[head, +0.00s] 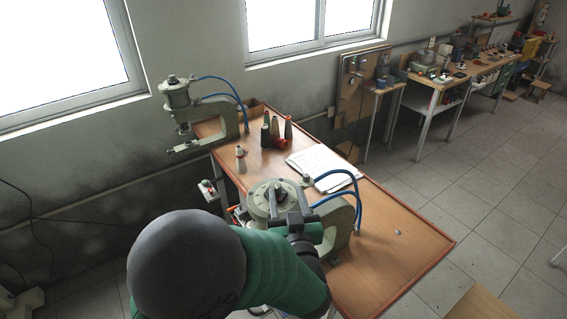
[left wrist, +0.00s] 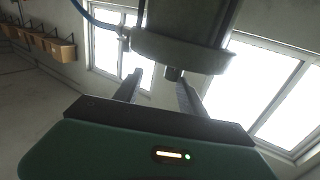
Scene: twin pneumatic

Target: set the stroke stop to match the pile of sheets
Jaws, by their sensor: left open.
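Two green pneumatic presses stand on the wooden table. The near press (head: 340,240) is partly hidden behind my left arm; its round cylinder head (head: 268,200) shows from above. The far press (head: 222,112) stands at the back left. A pile of white sheets (head: 318,165) lies on the table behind the near press. My left gripper (head: 290,196) is at the near press's cylinder. In the left wrist view the open fingers (left wrist: 158,88) point up below the cylinder's flanged underside (left wrist: 180,52), with a short dark rod (left wrist: 173,74) between and beyond them. I cannot make out contact. My right gripper is not in view.
Thread cones (head: 275,130) stand between the far press and the sheets. Blue air hoses (head: 345,178) loop beside the near press. The table's right part (head: 405,225) is mostly clear, with one small pale object (head: 397,232). Other workbenches (head: 440,85) stand along the wall.

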